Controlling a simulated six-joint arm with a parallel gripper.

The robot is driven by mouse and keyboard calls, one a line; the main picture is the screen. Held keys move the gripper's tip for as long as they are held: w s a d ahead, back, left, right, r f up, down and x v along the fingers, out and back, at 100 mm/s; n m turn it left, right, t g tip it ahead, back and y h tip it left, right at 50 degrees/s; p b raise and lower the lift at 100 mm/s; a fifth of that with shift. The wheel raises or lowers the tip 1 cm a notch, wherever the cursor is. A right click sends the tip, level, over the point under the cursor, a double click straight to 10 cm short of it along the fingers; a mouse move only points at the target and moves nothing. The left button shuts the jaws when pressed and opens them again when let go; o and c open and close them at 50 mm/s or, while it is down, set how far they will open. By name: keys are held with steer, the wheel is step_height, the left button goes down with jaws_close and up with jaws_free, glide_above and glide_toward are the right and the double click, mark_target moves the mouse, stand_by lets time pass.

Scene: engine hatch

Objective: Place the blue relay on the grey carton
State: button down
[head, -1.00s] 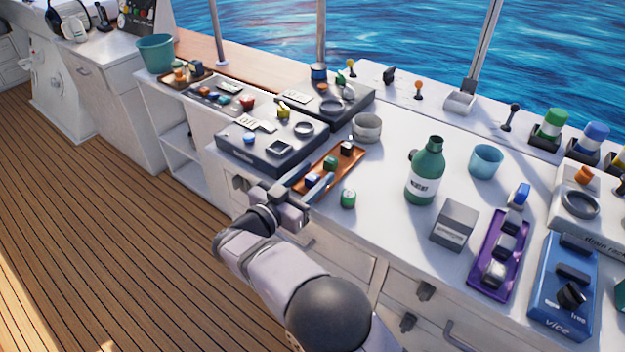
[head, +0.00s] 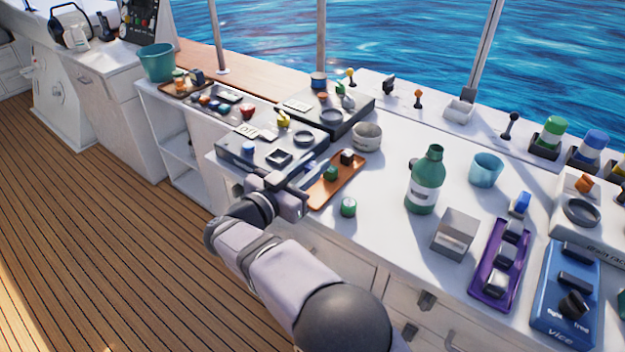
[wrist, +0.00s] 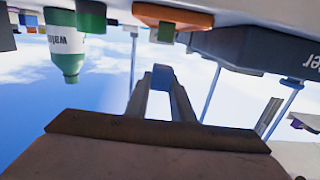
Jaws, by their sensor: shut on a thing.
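My gripper (head: 300,174) is shut on the blue relay (wrist: 162,76), which shows between the fingertips in the wrist view. In the head view the gripper is by the right edge of the dark panel box, left of the orange tray; I cannot make out the relay there. The grey carton (head: 457,233) stands on the white counter, well to the right of the gripper, with the green bottle between them.
The orange tray (head: 328,197) holds a green block (head: 331,173) and a dark block (head: 347,157). A green can (head: 348,207), green bottle (head: 425,180) and grey bowl (head: 367,136) stand nearby. A purple tray (head: 486,289) lies right of the carton.

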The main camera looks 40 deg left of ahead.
mark_target(313, 165)
steer(key=shift+r, duration=2.15)
